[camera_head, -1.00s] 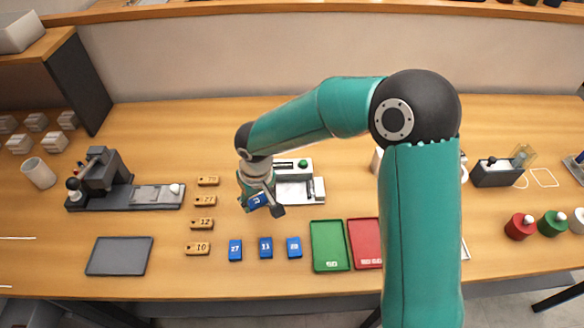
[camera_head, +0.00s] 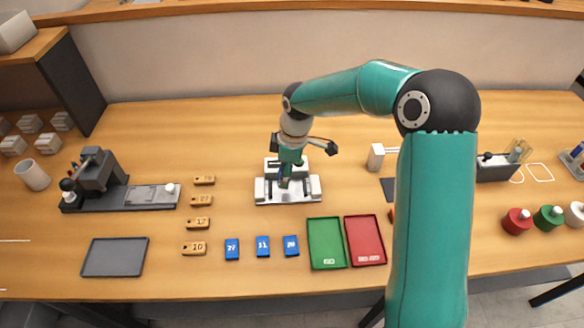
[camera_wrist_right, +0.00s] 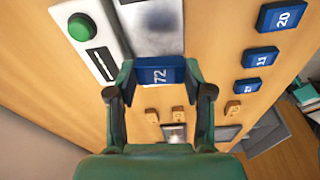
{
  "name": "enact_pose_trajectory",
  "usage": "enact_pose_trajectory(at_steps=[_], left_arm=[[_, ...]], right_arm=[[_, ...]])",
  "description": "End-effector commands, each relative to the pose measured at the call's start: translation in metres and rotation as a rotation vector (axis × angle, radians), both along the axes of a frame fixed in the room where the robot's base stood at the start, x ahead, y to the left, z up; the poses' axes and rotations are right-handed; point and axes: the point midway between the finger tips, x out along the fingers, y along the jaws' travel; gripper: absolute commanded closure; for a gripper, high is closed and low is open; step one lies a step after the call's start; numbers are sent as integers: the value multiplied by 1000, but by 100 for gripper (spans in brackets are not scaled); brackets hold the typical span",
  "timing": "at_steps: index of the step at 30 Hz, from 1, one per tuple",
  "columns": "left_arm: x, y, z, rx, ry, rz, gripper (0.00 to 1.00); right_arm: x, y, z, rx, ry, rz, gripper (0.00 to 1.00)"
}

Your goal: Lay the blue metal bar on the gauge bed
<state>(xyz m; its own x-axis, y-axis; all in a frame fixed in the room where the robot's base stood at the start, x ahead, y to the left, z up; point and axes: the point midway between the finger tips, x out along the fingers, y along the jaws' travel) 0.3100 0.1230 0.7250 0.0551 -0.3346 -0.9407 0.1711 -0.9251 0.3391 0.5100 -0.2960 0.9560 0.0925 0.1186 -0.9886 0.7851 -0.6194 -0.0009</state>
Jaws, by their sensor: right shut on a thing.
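My right gripper (camera_head: 285,182) is over the white gauge (camera_head: 314,189) in the head view. It is shut on a blue metal bar (camera_wrist_right: 158,73), marked 72, which shows between the fingers in the right wrist view. In the head view the gripper hides most of the bar. The wrist view shows the gauge's shiny metal bed (camera_wrist_right: 150,25) just beyond the bar, and a green button (camera_wrist_right: 79,27) on the white part beside it. I cannot tell whether the bar touches the bed. My left gripper is not in view.
Several other blue bars (camera_head: 263,246) lie in a row in front of the gauge. A green tray (camera_head: 326,242) and a red tray (camera_head: 365,240) are at front right. Wooden number tags (camera_head: 198,223) lie to the left, with a grey tray (camera_head: 115,257) beyond them.

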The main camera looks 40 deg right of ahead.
Motion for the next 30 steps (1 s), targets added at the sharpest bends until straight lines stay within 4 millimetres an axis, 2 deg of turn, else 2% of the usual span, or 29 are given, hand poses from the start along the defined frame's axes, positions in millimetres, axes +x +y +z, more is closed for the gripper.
enact_pose_trajectory(at_steps=[3,8,24,30], left_arm=[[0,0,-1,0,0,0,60],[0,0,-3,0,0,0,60],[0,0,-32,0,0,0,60],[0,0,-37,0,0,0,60]], right_arm=[[0,-9,1,1,1,81,83],[0,-12,-2,0,0,120,83],[0,-12,-42,-1,1,119,83],[0,-12,-48,-1,1,119,83]])
